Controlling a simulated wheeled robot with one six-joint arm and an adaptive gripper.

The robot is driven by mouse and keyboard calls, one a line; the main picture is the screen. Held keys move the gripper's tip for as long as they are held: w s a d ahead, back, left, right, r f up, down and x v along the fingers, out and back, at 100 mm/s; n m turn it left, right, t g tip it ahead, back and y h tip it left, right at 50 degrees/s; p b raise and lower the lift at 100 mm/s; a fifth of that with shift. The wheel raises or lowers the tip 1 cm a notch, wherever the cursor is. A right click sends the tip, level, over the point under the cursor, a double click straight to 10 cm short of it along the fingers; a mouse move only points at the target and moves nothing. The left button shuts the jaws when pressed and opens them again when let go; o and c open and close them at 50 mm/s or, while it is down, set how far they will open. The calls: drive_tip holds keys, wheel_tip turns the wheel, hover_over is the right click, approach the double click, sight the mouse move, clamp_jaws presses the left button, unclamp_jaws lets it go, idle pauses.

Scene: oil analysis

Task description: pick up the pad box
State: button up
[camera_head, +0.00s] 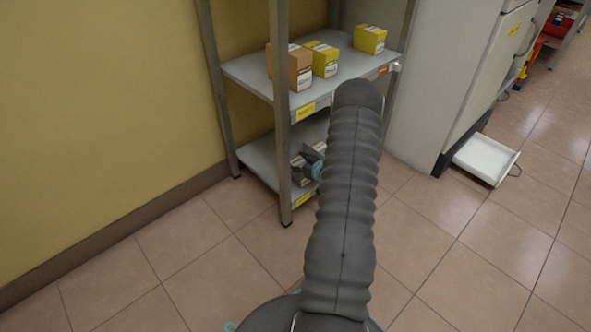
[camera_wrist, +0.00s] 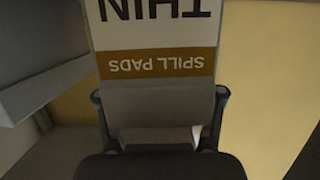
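The pad box (camera_wrist: 156,63) fills the top middle of the wrist view. Its white and brown label reads "THIN" and "SPILL PADS", with the lettering upside down in the picture. My gripper (camera_wrist: 160,106) has one dark finger at each side of the box's near grey end. The fingertips lie close against its edges; I cannot tell whether they press on it. In the head view my gripper (camera_head: 316,166) is at the lower shelf beside small grey-and-white boxes (camera_head: 299,168), largely hidden by my arm.
The metal shelf rack (camera_head: 256,77) has a post (camera_head: 281,130) at its front left corner. Orange (camera_head: 300,69) and yellow boxes (camera_head: 370,40) stand on the upper shelf above my gripper. A white tray (camera_head: 486,159) lies on the floor at right. The floor at left is clear.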

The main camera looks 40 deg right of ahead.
drive_tip(key=c, duration=0.6)
drive_tip(key=shift+o, duration=0.2)
wheel_tip(320, 180, up, 10)
drive_tip(key=shift+p, duration=0.9)
